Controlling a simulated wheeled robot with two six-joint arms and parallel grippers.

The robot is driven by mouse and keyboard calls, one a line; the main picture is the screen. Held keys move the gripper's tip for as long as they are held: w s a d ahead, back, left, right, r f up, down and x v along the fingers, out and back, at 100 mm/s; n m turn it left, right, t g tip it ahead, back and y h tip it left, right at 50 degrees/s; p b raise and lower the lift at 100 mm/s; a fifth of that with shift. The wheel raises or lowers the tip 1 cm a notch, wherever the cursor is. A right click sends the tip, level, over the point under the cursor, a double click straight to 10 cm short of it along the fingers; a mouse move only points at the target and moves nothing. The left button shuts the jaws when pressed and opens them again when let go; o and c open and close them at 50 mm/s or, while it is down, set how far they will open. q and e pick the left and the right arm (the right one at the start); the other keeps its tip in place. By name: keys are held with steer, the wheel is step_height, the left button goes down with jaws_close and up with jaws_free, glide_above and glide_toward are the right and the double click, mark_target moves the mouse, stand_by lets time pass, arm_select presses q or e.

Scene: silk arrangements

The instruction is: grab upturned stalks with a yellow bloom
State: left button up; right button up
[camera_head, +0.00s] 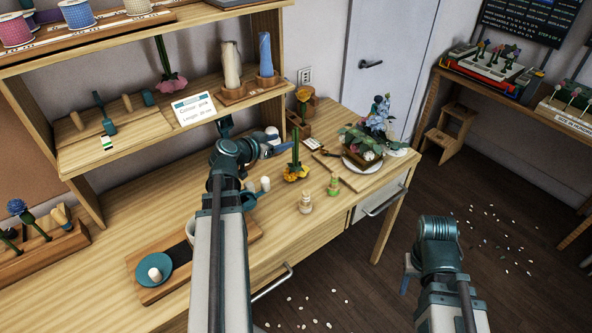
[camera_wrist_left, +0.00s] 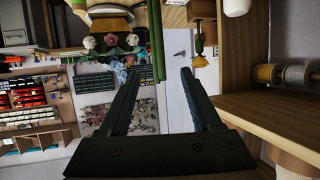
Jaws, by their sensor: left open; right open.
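The yellow bloom (camera_head: 295,172) sits head-down on the table, its green stalk (camera_head: 296,146) standing upright above it. My left gripper (camera_head: 283,149) is open beside the upper stalk. In the left wrist view the stalk (camera_wrist_left: 157,45) stands between the tips of the open left gripper (camera_wrist_left: 160,72), with no clear contact visible; its bloom is out of that view. My right gripper (camera_head: 407,273) is low over the floor, right of the table, mostly hidden by its own arm.
Two small corked bottles (camera_head: 305,201) (camera_head: 334,185) stand close in front of the bloom. A flower arrangement (camera_head: 376,133) stands at the right end of the table. The wooden shelf (camera_head: 170,122) is at the left.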

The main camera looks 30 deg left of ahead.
mark_target(293, 138)
arm_select(q)
steer(key=b+x, duration=0.2)
steer(key=x, duration=0.4)
steer(key=shift+f, duration=0.1)
steer(key=shift+w, duration=0.35)
steer(key=b+x, duration=0.1)
steer(key=x, duration=0.1)
steer(key=b+x, duration=0.1)
steer(key=x, duration=0.2)
steer(key=shift+s+d+f+b, duration=0.1)
steer(key=shift+d+f+b, duration=0.05)
steer(key=shift+f+b, duration=0.15)
jaws_close()
stand_by(0.7)
